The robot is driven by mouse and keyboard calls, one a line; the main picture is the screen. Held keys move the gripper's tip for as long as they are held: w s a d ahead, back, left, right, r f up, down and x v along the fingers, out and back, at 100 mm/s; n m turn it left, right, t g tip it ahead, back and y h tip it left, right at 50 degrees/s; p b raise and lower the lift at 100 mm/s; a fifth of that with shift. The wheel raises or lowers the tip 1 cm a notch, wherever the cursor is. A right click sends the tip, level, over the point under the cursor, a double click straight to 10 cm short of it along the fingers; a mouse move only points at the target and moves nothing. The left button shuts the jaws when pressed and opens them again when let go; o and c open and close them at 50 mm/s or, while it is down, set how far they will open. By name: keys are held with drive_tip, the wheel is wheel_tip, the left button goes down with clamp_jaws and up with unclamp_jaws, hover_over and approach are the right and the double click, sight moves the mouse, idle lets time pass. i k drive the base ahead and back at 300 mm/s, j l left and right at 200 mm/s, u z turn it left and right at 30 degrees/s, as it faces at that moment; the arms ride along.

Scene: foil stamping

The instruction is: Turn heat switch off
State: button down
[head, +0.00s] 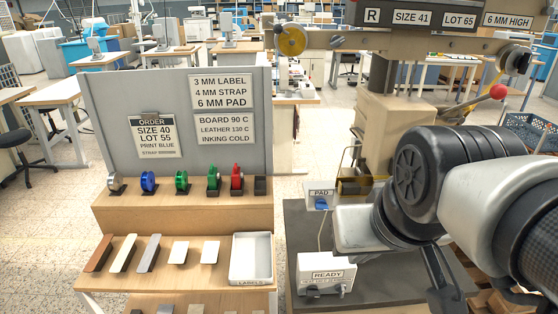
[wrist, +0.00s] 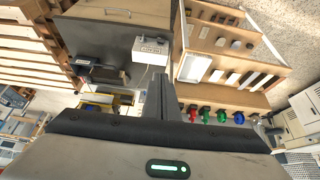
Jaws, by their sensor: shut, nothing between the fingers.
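A white control box (head: 325,270) labelled READY stands on the dark bench mat, in front of the press. Small print and a dark strip with small fittings show along its front edge. I cannot make out a heat switch or its position. The box also shows in the wrist view (wrist: 150,49), top centre. My gripper (wrist: 161,84) is shut and empty in the wrist view, its narrow fingers pointing toward the box and apart from it in the picture. In the head view my arm comes in from the right; its fingertips cannot be made out.
The press (head: 400,90) with a red-knobbed lever rises behind my arm. A small PAD box (head: 320,197) sits behind the control box. At left, a wooden stand (head: 180,218) holds foil rolls, strips and a white LABELS tray (head: 251,280). Wooden pallets (wrist: 30,40) lie left.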

sight(312, 291)
drive_tip(key=k+l+u, duration=0.25)
drive_tip(key=u, duration=0.15)
drive_tip(key=k+l+u, duration=0.55)
drive_tip(key=u, duration=0.2)
